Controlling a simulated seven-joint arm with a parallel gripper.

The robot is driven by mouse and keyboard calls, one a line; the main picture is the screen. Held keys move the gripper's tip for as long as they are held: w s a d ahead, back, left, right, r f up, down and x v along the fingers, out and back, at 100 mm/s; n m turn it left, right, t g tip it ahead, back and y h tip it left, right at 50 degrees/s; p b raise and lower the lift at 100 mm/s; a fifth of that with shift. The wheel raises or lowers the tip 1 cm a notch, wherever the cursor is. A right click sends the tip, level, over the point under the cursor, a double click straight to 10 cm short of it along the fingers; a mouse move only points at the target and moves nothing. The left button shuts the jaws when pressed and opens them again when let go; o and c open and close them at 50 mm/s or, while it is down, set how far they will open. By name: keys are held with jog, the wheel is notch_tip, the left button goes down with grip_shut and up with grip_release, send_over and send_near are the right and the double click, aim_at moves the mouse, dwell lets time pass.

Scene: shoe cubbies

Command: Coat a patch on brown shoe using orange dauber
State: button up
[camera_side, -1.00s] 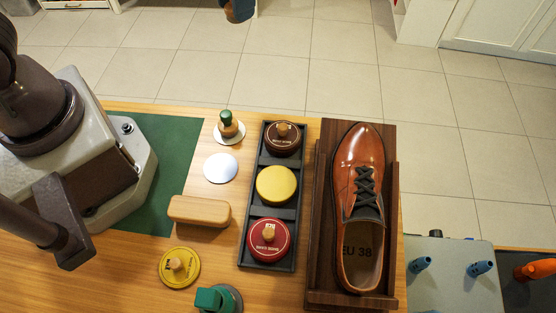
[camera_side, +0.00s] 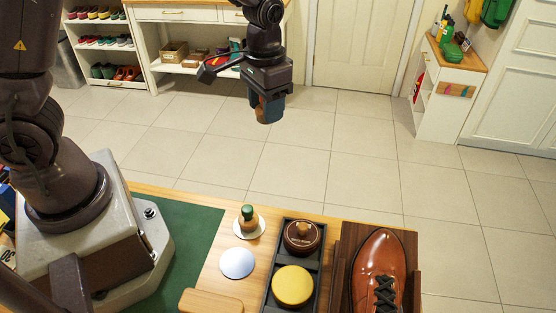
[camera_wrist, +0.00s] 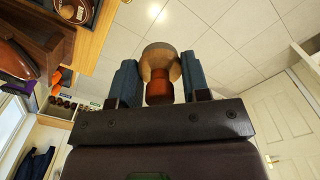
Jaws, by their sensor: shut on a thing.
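The brown shoe (camera_side: 379,268) is a glossy lace-up with dark laces, toe toward the back, on a dark wooden stand at the table's right. Its heel is cut off by the frame's lower edge. My gripper (camera_side: 268,108) is raised high above the floor, past the table's back edge and well apart from the shoe. In the wrist view its blue fingers are shut on the orange dauber (camera_wrist: 159,93), which has an orange-brown part and a rounded tan wooden part. In the side view the dauber is mostly hidden by the fingers.
A green-topped dauber (camera_side: 247,221) stands on a white disc. A pale disc (camera_side: 238,263), a wooden block (camera_side: 211,301) and a black tray (camera_side: 307,256) with a dark brown tin and a yellow disc are left of the shoe. Open floor lies behind the table.

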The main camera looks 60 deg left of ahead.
dwell(0.4)
jog(key=shift+d, duration=0.4)
jog(key=s+d+f+m, duration=0.1)
jog(key=s+d+f, duration=0.1)
jog(key=d, duration=0.4)
jog(key=s+d+f+m, duration=0.1)
jog(key=d+f+m, duration=0.1)
jog(key=d, duration=0.4)
jog(key=n, duration=1.2)
send_near(293, 284)
jog(key=shift+f, duration=2.8)
jog(key=shift+f, duration=0.6)
jog(key=shift+r, duration=0.1)
notch_tip(293, 284, up, 7)
